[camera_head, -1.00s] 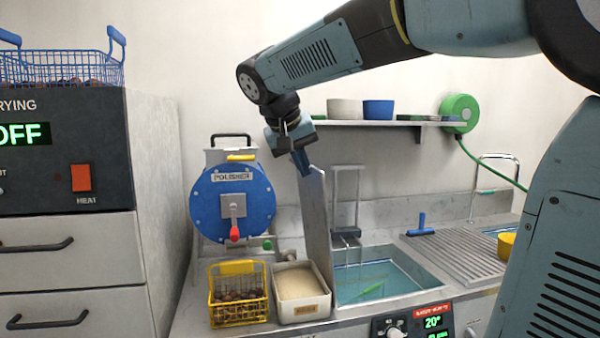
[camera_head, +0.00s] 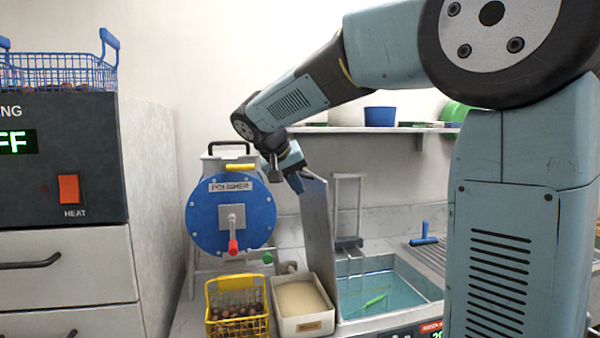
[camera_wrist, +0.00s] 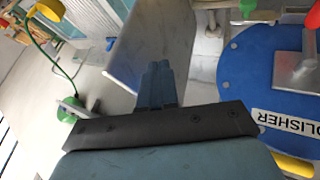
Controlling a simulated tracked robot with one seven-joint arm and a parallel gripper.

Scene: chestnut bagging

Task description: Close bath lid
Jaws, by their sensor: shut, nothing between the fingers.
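The bath (camera_head: 385,300) is a sink-like basin of blue-green water, seen in the head view right of centre. Its lid (camera_head: 318,222) is a grey metal panel standing nearly upright along the bath's left side, so the bath is open. My gripper (camera_head: 297,184) is at the lid's top edge, on its left side, with fingers pointing down. It is shut and holds nothing. I cannot tell whether it touches the lid. In the wrist view, my shut fingers (camera_wrist: 157,82) lie in front of the lid's grey face (camera_wrist: 155,40).
The blue polisher (camera_head: 232,212) with a red handle stands left of the lid. A yellow basket (camera_head: 238,325) of chestnuts and a white bin (camera_head: 303,325) stand in front. A wire rack (camera_head: 361,225) rises behind the bath. A shelf (camera_head: 405,130) is above.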

